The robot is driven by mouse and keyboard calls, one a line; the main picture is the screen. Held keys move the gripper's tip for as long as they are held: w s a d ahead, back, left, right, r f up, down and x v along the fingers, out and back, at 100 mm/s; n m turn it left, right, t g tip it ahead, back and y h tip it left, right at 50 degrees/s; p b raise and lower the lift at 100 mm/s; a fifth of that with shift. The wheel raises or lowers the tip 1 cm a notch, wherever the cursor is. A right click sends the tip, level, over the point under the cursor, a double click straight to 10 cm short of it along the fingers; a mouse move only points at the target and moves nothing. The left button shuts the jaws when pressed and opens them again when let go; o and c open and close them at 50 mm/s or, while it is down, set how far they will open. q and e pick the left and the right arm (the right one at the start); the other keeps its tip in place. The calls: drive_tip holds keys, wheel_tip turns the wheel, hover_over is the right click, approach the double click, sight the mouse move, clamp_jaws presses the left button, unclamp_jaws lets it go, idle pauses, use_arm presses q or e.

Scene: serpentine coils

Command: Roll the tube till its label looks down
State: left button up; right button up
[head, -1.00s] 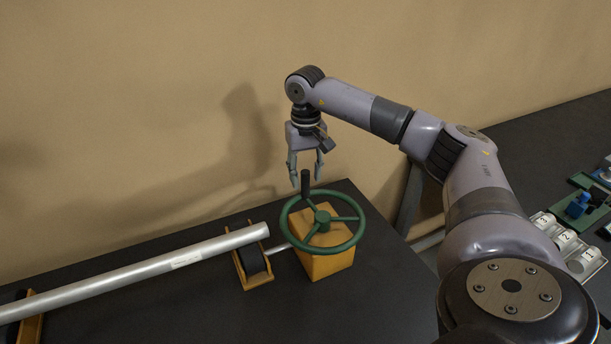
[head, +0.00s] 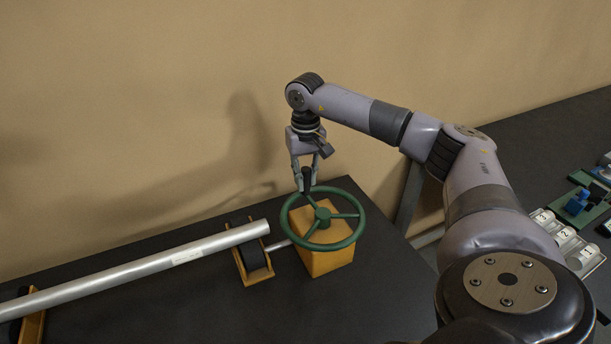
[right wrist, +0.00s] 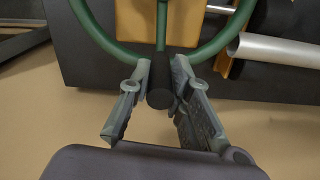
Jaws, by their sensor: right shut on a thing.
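A long silver tube (head: 130,272) lies across roller stands at the left of the head view. Its pale label (head: 187,256) shows on the side toward me, near the tube's right end. A green handwheel (head: 353,233) sits on an orange block (head: 320,262), with a dark upright handle on its far rim. My right gripper (head: 306,187) is shut on the black handle (right wrist: 161,98), with a finger on each side of it in the right wrist view. My left gripper is not in view.
An orange roller stand (head: 256,278) with a black roller holds the tube's right end, and a thin shaft runs from it to the block. White numbered cylinders (head: 563,236) and a green fixture (head: 578,206) are at the far right. The wall is close behind.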

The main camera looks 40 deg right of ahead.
sight(342, 193)
clamp_jaws()
drive_tip(key=shift+d, duration=0.1)
idle(0.3)
drive_tip(key=shift+s+d+m+b, duration=0.2)
drive_tip(key=shift+d+m, duration=0.25)
drive_tip(key=shift+m, duration=0.2)
drive_tip(key=shift+s+d+m+b, duration=0.15)
drive_tip(key=shift+d+m, duration=0.25)
drive_tip(key=shift+m, duration=0.25)
drive_tip(key=d+m, duration=0.1)
drive_tip(key=m, duration=0.1)
drive_tip(key=s+d+m, duration=0.1)
drive_tip(key=shift+s+m, duration=0.25)
drive_tip(key=shift+m, duration=0.15)
drive_tip(key=m, duration=0.1)
drive_tip(key=s+d+m, duration=0.1)
drive_tip(key=shift+s+d+m+b, duration=0.2)
drive_tip(key=shift+s+m+b, duration=0.1)
drive_tip(key=shift+b, duration=0.1)
drive_tip(key=s+m, duration=0.1)
drive_tip(key=m, duration=0.1)
drive_tip(key=shift+s+d+m, duration=0.4)
drive_tip(key=shift+s+d+b, duration=0.1)
drive_tip(key=shift+s+b, duration=0.15)
drive_tip(key=shift+b, duration=0.1)
drive_tip(key=shift+s, duration=0.25)
